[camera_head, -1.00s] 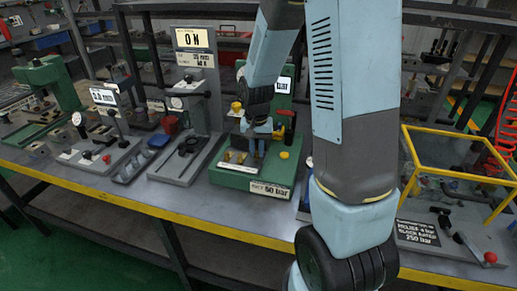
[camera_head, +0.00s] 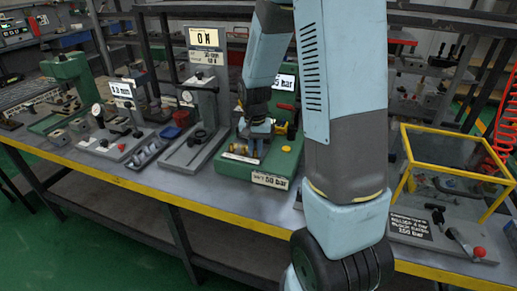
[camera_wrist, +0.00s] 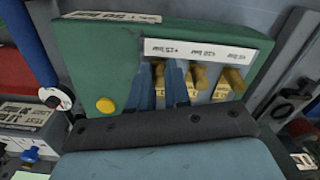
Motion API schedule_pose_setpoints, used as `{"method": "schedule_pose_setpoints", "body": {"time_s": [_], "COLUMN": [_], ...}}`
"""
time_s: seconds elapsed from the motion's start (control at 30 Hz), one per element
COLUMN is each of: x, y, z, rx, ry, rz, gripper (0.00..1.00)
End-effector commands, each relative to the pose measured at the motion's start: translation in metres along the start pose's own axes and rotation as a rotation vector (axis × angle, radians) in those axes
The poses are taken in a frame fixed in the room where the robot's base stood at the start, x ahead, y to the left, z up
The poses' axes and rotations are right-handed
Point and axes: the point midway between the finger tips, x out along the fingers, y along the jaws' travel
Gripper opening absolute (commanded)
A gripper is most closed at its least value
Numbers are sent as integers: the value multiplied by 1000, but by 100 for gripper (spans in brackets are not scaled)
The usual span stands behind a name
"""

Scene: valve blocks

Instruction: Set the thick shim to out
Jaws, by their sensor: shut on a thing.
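The green valve block fixture (camera_head: 285,163) stands on the bench and fills much of the wrist view (camera_wrist: 82,55). It holds a row of brass shim tabs under a white label strip with bar values. My gripper (camera_wrist: 161,92) is shut on the leftmost tab in the wrist view, the thick shim (camera_wrist: 159,72), with one blue finger on each side. Two other brass shims, a middle one (camera_wrist: 199,78) and a right one (camera_wrist: 230,82), are apart from the fingers. In the head view my gripper (camera_head: 254,150) reaches down into the fixture and partly hides the shims.
A yellow button (camera_wrist: 105,104) sits on the fixture beside the shims. A display (camera_head: 284,82) reading in bar stands behind, partly covered by my arm. A grey gauge stand (camera_head: 205,120) is to the left. A yellow-framed case (camera_head: 455,150) is to the right.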

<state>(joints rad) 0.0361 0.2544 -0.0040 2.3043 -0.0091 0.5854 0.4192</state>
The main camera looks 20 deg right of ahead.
Motion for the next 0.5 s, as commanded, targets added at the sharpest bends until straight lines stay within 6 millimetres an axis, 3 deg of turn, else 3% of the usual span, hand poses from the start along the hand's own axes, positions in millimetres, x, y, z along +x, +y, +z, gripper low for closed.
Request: {"method": "schedule_pose_setpoints", "body": {"time_s": [0.1,0.13,0.33,0.4,0.5], "x": [2,2,1,1,0], "y": [-2,-2,2,3,4], "z": [3,3,0,-1,-2], "rx": [-1,1,9,11,14], "ry": [-8,-8,-5,-4,-3], "rz": [-4,-5,-6,-6,-6], "gripper": [0,18,37,43,43]}}
